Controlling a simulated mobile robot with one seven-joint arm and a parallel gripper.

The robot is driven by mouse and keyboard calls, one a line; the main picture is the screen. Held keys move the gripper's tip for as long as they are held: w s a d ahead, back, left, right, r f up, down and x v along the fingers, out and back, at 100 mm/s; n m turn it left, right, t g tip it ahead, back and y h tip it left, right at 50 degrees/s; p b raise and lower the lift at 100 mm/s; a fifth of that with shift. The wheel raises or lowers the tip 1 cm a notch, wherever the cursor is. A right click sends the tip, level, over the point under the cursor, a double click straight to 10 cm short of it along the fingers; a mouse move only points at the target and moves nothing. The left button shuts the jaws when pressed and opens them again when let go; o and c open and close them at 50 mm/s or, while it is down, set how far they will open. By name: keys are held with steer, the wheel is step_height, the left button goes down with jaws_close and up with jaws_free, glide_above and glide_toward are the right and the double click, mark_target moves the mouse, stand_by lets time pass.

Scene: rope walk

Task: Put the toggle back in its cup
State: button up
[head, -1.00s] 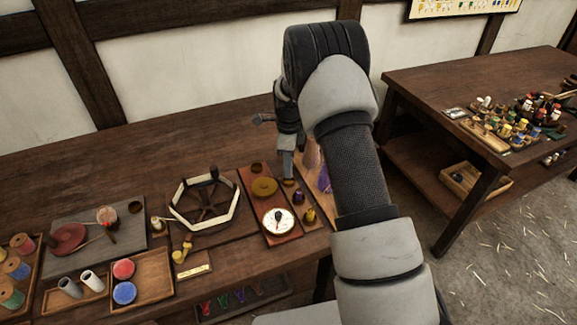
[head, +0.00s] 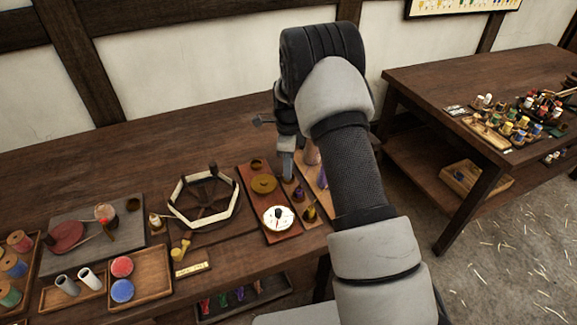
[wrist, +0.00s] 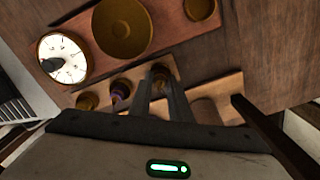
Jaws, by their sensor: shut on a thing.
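My gripper (wrist: 163,88) points down over a narrow wooden strip with a row of small cups; in the head view its tips (head: 287,172) are at the far end of the row. It is shut on a small dark thing, apparently the toggle, mostly hidden between the fingertips. The tips are at the end cup (wrist: 160,70); I cannot tell whether the toggle is inside it or just above. Beside it in the row are a cup with a purple piece (wrist: 120,92) and a yellowish one (wrist: 87,101).
Left of the strip is a reddish board (head: 284,236) with a brass disc (head: 263,184) and a white dial (head: 278,217). Right of it stand pale and purple cones (head: 321,177). The back of the table is clear.

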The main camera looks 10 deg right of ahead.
steer(key=shift+f, duration=0.15)
stand_by(0.4)
steer(key=o, duration=0.9)
steer(key=shift+o, duration=0.6)
steer(key=o, duration=0.3)
steer(key=shift+r+p, duration=2.25)
steer(key=shift+r, duration=1.75)
